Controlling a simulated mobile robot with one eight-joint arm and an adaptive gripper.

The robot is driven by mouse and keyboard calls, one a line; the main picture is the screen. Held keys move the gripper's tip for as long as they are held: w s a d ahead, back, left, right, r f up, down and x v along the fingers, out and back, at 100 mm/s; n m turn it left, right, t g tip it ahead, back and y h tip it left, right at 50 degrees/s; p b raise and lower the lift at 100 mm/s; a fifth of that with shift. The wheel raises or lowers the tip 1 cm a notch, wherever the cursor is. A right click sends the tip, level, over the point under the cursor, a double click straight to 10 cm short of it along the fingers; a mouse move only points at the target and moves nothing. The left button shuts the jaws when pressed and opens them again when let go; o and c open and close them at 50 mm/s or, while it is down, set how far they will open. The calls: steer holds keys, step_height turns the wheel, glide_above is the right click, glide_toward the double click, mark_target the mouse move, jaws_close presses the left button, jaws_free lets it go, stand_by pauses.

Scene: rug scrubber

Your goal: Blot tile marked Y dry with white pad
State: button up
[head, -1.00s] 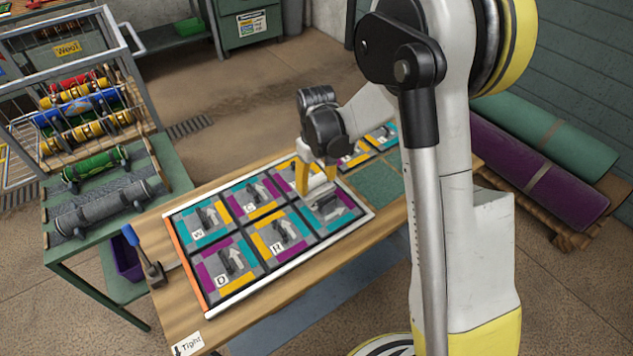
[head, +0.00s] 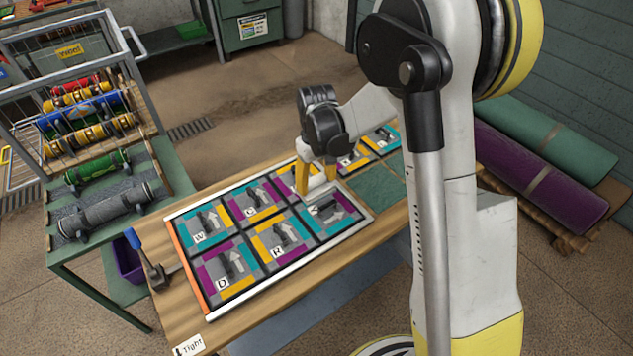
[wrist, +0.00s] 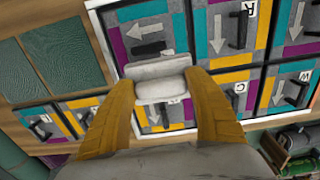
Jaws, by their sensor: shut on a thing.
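My gripper (head: 317,178) is shut on a white pad (wrist: 160,82), held flat between its yellow fingers. The pad is low over the right end of the framed tile panel (head: 300,283). In the wrist view it overlaps the near edge of a purple, orange and teal tile (wrist: 143,35) with a white arrow and dark handle. That tile is the front right one in the head view (head: 335,212). I cannot tell whether the pad touches a tile.
Tiles marked W (head: 205,220), D (head: 228,265) and R (head: 283,237) fill the panel's left and middle. Green squares (wrist: 63,52) and loose tiles (wrist: 45,128) lie beyond its right end. A blue-handled tool (head: 148,262) stands at the left. Rolled rugs (head: 545,178) lie at right.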

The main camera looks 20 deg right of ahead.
steer(key=shift+r+p, duration=0.65)
steer(key=shift+r, duration=0.45)
stand_by(0.4)
steer(key=o, duration=0.3)
steer(key=shift+c, duration=1.2)
steer(key=shift+r+p, duration=1.9)
steer(key=shift+r, duration=1.15)
